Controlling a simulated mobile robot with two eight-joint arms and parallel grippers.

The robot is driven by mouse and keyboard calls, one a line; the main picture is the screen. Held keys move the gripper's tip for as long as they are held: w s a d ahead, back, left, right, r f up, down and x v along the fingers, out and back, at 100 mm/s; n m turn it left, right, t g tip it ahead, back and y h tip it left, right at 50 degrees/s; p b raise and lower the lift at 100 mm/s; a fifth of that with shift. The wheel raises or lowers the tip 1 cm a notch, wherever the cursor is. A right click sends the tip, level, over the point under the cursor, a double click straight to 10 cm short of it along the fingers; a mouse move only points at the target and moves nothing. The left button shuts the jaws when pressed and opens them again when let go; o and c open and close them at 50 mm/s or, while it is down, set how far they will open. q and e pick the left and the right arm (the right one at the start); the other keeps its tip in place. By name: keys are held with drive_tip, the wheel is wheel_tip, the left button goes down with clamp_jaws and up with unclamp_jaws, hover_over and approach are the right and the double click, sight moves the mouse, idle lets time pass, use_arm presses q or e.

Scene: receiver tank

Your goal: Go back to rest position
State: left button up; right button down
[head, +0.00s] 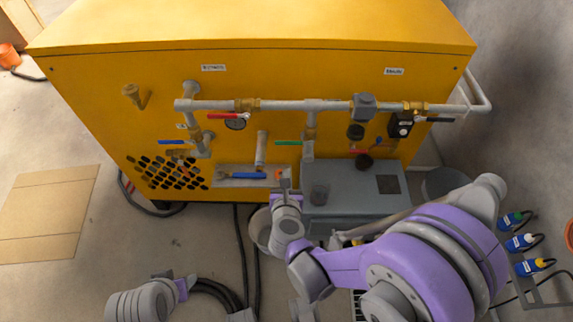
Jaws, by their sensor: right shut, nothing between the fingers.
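My right arm reaches in from the lower right. Its gripper (284,184) is shut and empty, close to the front of the yellow machine (260,62), beside the left end of the grey box (350,193). I cannot tell whether it touches anything there. On the machine front are grey pipes (290,105) with a red-handled valve (228,116), a green-handled valve (288,143) and blue-handled valves (172,142).
A small shelf (225,183) holds a blue-handled tool (248,175). A bucket (258,228) stands behind my right wrist, and black hoses (212,291) lie on the floor. Flat cardboard (48,213) lies on open floor at the left.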

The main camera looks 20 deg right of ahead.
drive_tip(key=shift+s+a+r, duration=0.1)
drive_tip(key=shift+s, duration=0.35)
